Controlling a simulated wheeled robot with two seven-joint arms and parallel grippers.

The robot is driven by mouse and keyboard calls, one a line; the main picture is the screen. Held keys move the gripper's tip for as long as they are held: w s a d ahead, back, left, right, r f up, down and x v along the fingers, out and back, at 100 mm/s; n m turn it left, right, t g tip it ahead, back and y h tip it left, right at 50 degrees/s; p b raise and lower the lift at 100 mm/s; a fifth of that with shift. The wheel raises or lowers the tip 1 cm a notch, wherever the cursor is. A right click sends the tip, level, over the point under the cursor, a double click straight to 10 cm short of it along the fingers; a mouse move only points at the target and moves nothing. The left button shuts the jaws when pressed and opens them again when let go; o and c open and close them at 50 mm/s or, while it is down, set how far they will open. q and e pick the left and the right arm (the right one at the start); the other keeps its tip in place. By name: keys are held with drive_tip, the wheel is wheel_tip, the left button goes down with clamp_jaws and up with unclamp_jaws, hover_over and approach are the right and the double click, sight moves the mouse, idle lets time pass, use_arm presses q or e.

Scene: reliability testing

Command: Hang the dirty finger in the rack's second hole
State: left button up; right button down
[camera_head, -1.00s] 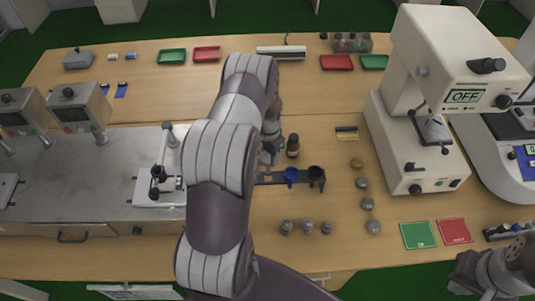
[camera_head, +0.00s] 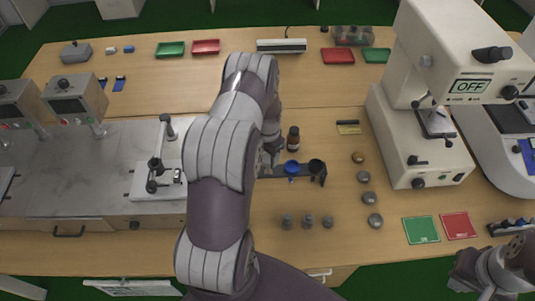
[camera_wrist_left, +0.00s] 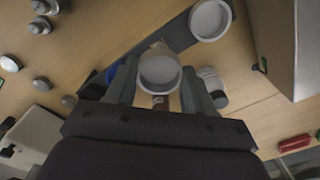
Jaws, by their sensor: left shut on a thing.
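My left gripper (camera_head: 269,158) is over the left part of the dark rack (camera_head: 309,179), half hidden by my arm in the head view. In the left wrist view its fingers (camera_wrist_left: 160,88) are shut on the dirty finger (camera_wrist_left: 160,72), a grey cup-like piece with a pale round rim. It is over or at the rack (camera_wrist_left: 178,33), between a white-rimmed piece (camera_wrist_left: 210,20) and a blue one (camera_wrist_left: 111,73). I cannot tell whether it is seated. The rack also holds a blue cup (camera_head: 291,168) and a black cup (camera_head: 316,167). My right gripper (camera_head: 490,274) is at the lower right; its jaws are unclear.
A brown bottle (camera_head: 293,139) stands behind the rack. Several grey weights (camera_head: 308,221) stand in front, and several round pieces (camera_head: 364,177) to the right. A metal bench (camera_head: 90,185) is at left.

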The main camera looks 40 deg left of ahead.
sight(268, 160)
use_arm(q)
drive_tip(key=shift+f, duration=0.15)
drive_tip(key=shift+w+f+b, duration=0.1)
drive_tip(key=shift+f+b, duration=1.4)
drive_tip(key=shift+f, duration=0.15)
drive_tip(key=shift+f+b, duration=0.55)
drive_tip(key=shift+f, duration=0.15)
drive_tip(key=o, duration=1.8)
drive_tip(key=shift+r, duration=0.15)
